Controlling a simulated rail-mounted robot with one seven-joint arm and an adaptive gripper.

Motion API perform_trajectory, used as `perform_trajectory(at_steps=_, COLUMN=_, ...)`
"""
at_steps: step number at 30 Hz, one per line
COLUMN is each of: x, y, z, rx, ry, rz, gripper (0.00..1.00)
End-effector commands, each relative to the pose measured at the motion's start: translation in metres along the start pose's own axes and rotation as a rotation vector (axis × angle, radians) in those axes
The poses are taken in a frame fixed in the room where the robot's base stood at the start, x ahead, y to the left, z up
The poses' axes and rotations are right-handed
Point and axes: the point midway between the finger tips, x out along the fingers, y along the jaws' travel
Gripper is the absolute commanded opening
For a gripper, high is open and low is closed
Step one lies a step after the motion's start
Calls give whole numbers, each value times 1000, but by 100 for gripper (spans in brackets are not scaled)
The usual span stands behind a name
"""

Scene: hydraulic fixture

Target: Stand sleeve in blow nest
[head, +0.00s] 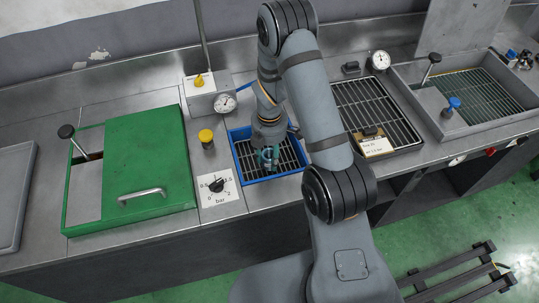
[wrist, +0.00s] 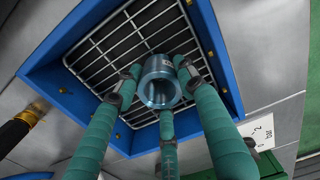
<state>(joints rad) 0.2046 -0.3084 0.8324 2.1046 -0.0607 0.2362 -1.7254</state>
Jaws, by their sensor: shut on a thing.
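My gripper (head: 268,157) hangs over a blue-framed tray (head: 237,160) with a wire grid floor, at the middle of the bench in the head view. In the wrist view, its teal fingers (wrist: 158,88) are shut around a shiny metal sleeve (wrist: 160,67), a short hollow cylinder whose open end faces the camera. The sleeve is over the grid inside the blue frame (wrist: 224,65); whether it touches the grid is unclear. In the head view my gripper hides most of the sleeve. No separately marked nest can be made out; small brass-coloured fittings show along the blue frame.
A green-lidded box (head: 155,150) stands left, with a bar dial (head: 216,186) and yellow-capped post (head: 206,138) beside the tray. A gauge (head: 225,103) is behind.

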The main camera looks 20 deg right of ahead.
Motion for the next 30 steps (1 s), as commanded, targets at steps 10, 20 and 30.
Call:
perform_trajectory(at_steps=10, x=4, y=1, z=0, rx=0, ry=0, rz=2, gripper=0)
perform_trajectory(at_steps=20, x=3, y=0, z=0, rx=0, ry=0, rz=0, gripper=56)
perform_trajectory(at_steps=30, x=1, y=0, z=0, rx=0, ry=0, rz=0, gripper=58)
